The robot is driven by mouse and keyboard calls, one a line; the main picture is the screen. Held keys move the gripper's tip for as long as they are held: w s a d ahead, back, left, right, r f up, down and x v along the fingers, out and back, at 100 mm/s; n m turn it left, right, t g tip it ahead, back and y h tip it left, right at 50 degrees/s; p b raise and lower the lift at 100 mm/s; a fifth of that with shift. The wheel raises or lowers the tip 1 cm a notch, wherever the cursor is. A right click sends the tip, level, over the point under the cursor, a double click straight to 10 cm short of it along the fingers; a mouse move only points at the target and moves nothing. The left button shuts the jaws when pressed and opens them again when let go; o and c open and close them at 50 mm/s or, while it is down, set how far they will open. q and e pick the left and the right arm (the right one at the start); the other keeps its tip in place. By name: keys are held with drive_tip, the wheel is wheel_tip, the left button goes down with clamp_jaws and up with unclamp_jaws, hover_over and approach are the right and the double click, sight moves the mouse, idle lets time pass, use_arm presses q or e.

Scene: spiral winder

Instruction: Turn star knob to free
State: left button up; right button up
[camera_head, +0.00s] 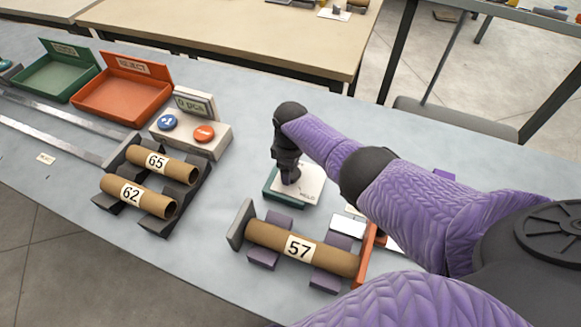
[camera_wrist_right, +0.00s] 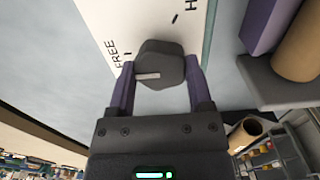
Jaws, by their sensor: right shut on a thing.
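The star knob (camera_wrist_right: 165,62) is dark grey, with a light pointer bar on its face. It sits on a white plate (camera_wrist_right: 105,14) marked FREE at left and a partly cut-off label starting with H at upper right. The bar lies on the knob's left side, toward the FREE side. My right gripper (camera_wrist_right: 160,68) has a finger on each side of the knob and is shut on it. In the head view, my right gripper (camera_head: 289,176) comes down over the white plate (camera_head: 309,184), hiding the knob. My left gripper is not in view.
A cardboard tube marked 57 (camera_head: 299,247) lies on purple supports in front of the plate. Tubes 65 (camera_head: 157,162) and 62 (camera_head: 131,194) rest in a dark rack. A two-button box (camera_head: 215,143), red tray (camera_head: 122,96) and green tray (camera_head: 53,77) stand at left.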

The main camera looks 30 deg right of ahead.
idle(0.5)
drive_tip(key=o, duration=1)
drive_tip(key=shift+o, duration=1.4)
drive_tip(key=shift+r, duration=0.1)
wheel_tip(320, 180, up, 9)
drive_tip(key=p, duration=0.5)
drive_tip(key=shift+p, duration=0.3)
drive_tip(key=shift+r, duration=0.45)
